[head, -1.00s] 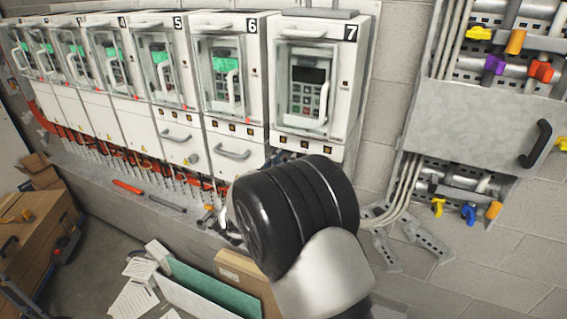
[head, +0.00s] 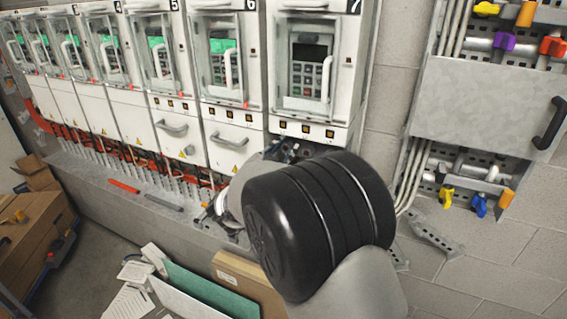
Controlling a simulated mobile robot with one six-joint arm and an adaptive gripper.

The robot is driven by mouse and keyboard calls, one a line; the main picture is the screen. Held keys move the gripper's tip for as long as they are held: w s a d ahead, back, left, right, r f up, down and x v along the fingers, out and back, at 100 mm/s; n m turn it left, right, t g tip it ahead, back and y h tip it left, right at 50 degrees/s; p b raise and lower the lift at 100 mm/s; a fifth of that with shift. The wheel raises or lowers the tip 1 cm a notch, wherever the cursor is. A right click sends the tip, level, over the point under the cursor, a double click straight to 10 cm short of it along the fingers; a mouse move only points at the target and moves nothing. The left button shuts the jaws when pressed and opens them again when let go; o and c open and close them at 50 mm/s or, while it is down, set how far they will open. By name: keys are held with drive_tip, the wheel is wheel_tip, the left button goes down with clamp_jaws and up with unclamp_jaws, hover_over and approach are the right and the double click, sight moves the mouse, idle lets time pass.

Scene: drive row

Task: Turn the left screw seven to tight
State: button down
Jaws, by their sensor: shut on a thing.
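Drive seven (head: 311,70) is a white cabinet with a keypad door at the top centre-right, marked 7. The opening below it (head: 290,150) shows small dark and coloured parts, too small to tell apart. The left screw cannot be made out. My own large black arm joint stands in front of the lower part of drive seven and hides much of that area. My gripper cannot be made out; it is not visible past the arm joint, so what it holds does not show.
More white drives (head: 225,60) run in a row to the left, above a grey ledge (head: 125,195) with tools on it. A grey box (head: 480,110) with a black handle is on the right wall. A cardboard box (head: 35,215) and leaning panels (head: 210,290) stand below.

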drive_tip(key=m+b, duration=0.3)
drive_tip(key=b, duration=0.1)
drive_tip(key=shift+f+m+b, duration=0.3)
drive_tip(key=shift+m+b, duration=0.05)
drive_tip(key=shift+m, duration=0.05)
drive_tip(key=m+b, duration=0.3)
drive_tip(key=b, duration=0.1)
drive_tip(key=shift+m, duration=0.3)
drive_tip(key=m+b, duration=0.5)
drive_tip(key=shift+r, duration=0.1)
drive_tip(key=shift+r+m+b, duration=0.15)
drive_tip(key=shift+m+b, duration=1.05)
drive_tip(key=c, duration=1.3)
unclamp_jaws()
drive_tip(key=shift+r, duration=0.1)
